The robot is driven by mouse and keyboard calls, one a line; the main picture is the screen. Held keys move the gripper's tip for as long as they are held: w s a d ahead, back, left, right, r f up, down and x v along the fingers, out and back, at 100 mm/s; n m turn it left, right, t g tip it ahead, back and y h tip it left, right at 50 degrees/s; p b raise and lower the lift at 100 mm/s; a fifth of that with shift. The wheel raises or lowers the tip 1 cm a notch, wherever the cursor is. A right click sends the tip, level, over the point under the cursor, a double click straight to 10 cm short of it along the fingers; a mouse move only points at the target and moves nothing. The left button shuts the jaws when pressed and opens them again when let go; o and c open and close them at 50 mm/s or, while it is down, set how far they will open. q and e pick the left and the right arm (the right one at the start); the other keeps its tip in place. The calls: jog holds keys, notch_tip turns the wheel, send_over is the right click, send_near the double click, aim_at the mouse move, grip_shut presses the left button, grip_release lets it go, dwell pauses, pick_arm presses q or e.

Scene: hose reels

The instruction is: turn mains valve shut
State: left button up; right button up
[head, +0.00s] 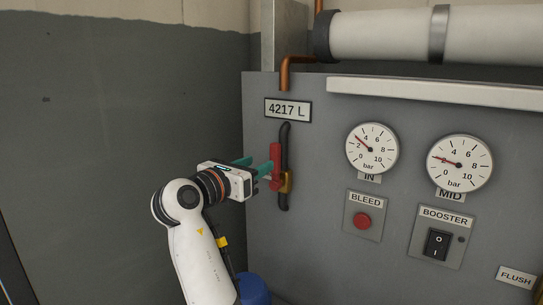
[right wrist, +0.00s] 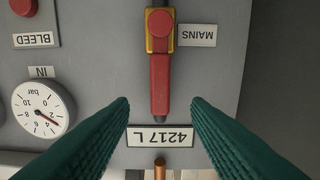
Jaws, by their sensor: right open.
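The mains valve has a red lever handle (head: 275,160) on a brass body (head: 287,182), set on a dark vertical pipe (head: 284,203) on the grey panel. The handle points up, in line with the pipe. The right wrist view, upside down, shows the red handle (right wrist: 160,82) and the MAINS label (right wrist: 197,33). My right gripper (head: 262,164) comes in from the left, open, at the handle. In the wrist view its teal fingers (right wrist: 160,103) stand either side of the handle's free end, with gaps on both sides. My left gripper is out of view.
A 4217 L plate (head: 288,110) sits just above the handle. To the right are the IN gauge (head: 372,150), MID gauge (head: 459,164), red BLEED button (head: 363,220) and BOOSTER switch (head: 437,243). A white ledge (head: 440,95) juts out above.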

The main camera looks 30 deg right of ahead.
aim_at(273, 157)
jog(key=x, duration=0.6)
jog(key=shift+w+d+p, duration=0.15)
jog(key=shift+d+p, duration=0.15)
jog(key=shift+p, duration=0.1)
grip_shut()
